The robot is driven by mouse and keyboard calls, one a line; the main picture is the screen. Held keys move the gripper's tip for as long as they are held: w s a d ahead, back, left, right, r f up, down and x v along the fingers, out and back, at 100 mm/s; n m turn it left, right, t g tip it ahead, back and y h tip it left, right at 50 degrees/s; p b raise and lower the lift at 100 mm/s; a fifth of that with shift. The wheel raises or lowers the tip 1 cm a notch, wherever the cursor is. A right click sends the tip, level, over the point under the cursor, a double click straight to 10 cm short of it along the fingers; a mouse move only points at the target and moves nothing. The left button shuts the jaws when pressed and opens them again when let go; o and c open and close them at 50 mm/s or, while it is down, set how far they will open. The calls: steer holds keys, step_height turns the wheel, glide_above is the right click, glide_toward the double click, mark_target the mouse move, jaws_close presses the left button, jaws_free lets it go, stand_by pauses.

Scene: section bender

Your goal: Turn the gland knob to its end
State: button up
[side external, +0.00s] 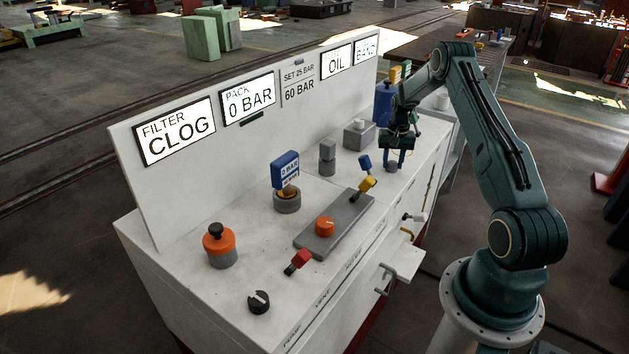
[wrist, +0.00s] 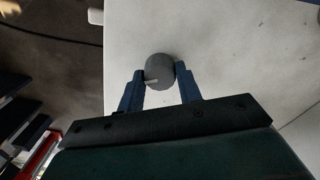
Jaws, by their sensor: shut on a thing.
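The knob under my gripper is a short grey cylinder on the bench top; it shows in the wrist view (wrist: 160,69) with a pale mark on its lower left face. It also shows in the side view (side external: 392,167), just below the fingers. My gripper (side external: 399,157) points down at the right end of the bench. Its two blue fingers (wrist: 161,82) are shut on the grey knob, one on each side. I see no label that names this knob as the gland knob.
A grey box (side external: 359,135) and a blue canister (side external: 384,103) stand close to my gripper. A sign panel (side external: 250,105) rises along the back.

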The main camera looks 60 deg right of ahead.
mark_target(393, 163)
steer(key=o, duration=1)
steer(key=shift+r, duration=0.15)
step_height(393, 163, up, 14)
steer(key=shift+f, duration=0.25)
